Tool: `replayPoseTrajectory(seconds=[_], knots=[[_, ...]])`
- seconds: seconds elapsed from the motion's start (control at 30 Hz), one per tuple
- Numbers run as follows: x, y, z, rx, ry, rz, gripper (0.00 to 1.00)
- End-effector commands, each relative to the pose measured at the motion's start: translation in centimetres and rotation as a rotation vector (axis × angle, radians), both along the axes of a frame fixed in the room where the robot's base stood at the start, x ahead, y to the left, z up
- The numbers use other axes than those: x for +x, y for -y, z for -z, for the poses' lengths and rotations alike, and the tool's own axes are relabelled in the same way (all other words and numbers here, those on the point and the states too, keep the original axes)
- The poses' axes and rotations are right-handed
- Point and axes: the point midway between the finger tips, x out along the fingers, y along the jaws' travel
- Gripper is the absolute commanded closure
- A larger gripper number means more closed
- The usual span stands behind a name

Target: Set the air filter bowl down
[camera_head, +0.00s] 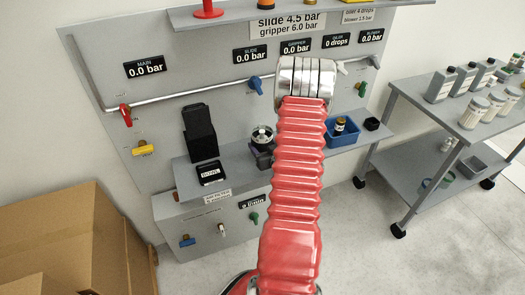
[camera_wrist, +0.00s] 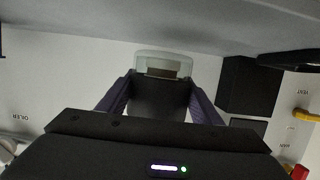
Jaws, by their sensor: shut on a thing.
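In the wrist view, my gripper (camera_wrist: 160,82) has its two dark purple fingers on either side of the air filter bowl (camera_wrist: 162,62). The bowl is pale and translucent, with something brownish showing through it, and it sits at the fingertips. Its lower part is hidden behind the gripper body. In the head view, my red arm and its silver end cover the gripper and the bowl. I cannot tell there how high the bowl is above the grey shelf (camera_head: 240,173).
The shelf carries a black stand (camera_head: 200,134), a black tray (camera_head: 211,174) and a blue bin (camera_head: 345,137) with a small jar in it. The grey wall panel (camera_head: 100,60) has valves and displays. A cart with bottles (camera_head: 440,86) stands right; cardboard boxes (camera_head: 60,240) stand left.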

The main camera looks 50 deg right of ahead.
Motion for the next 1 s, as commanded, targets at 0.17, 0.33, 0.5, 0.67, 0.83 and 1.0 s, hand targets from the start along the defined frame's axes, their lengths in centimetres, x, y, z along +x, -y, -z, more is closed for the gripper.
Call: replayPoseTrajectory(seconds=[0.17,0.33,0.5,0.67,0.83,1.0], knots=[[0.0,0.0,2.1,0.002,0.0,-0.001,0.67],[0.1,0.0,3.0,-0.001,0.002,-0.001,0.67],[0.1,0.0,3.1,-0.002,0.001,-0.001,0.67],[0.1,-0.1,3.2,-0.001,0.001,-0.002,0.67],[0.1,-0.1,3.3,0.0,0.0,-0.002,0.32],[0.1,-0.1,3.3,0.0,0.0,-0.002,0.22]])
